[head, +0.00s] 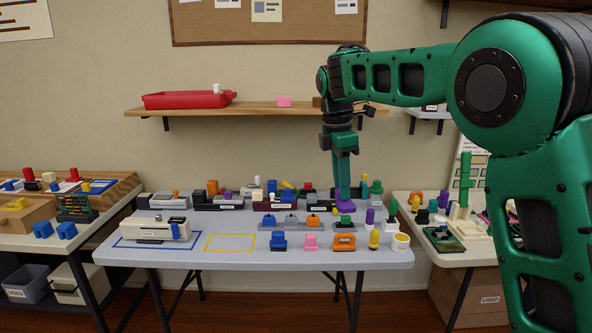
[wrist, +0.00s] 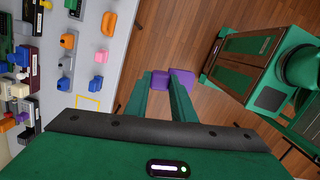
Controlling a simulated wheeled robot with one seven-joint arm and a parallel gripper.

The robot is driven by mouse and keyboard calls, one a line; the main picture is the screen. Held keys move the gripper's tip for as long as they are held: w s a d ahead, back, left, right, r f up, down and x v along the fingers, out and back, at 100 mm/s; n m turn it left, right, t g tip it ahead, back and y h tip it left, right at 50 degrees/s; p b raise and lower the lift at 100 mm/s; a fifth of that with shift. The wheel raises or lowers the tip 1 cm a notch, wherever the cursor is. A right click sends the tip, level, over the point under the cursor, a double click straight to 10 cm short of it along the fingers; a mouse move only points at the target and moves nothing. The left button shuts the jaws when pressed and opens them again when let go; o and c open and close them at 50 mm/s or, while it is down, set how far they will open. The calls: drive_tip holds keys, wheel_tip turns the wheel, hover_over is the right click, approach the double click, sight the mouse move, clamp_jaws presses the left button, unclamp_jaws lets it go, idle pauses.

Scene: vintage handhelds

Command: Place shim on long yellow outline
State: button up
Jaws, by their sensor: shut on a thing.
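My gripper (head: 343,186) points down in the head view, its green fingers shut on a purple block (head: 343,194), perhaps the shim. In the wrist view, the purple block (wrist: 184,77) shows at the fingertips, against the wooden floor. The fingers hide part of it. The long yellow outline (head: 229,250) is an empty rectangle on the grey table, near its front edge. It also shows in the wrist view (wrist: 88,96), partly cut off by my gripper's body. The gripper is right of it in the head view.
A cream device (head: 150,229) stands in a blue outline left of the yellow one. Blue (head: 278,241), pink (head: 310,242) and orange (head: 344,242) pieces line the table's front right. Several blocks crowd the back. The table's front edge is clear near the outline.

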drive_tip(key=s+d+f+m, duration=0.2)
drive_tip(key=d+f+m, duration=0.4)
drive_tip(key=f, duration=0.6)
drive_tip(key=s+d+f+m+g+y, duration=0.1)
drive_tip(key=d+f+m, duration=0.5)
drive_tip(key=f, duration=0.6)
drive_tip(key=s+d+f+m, duration=0.3)
drive_tip(key=d+f+m, duration=0.3)
drive_tip(key=f, duration=0.6)
drive_tip(key=shift+f+m+g, duration=0.3)
drive_tip(key=shift+f+m, duration=0.05)
drive_tip(key=shift+m, duration=0.75)
drive_tip(key=shift+s, duration=0.1)
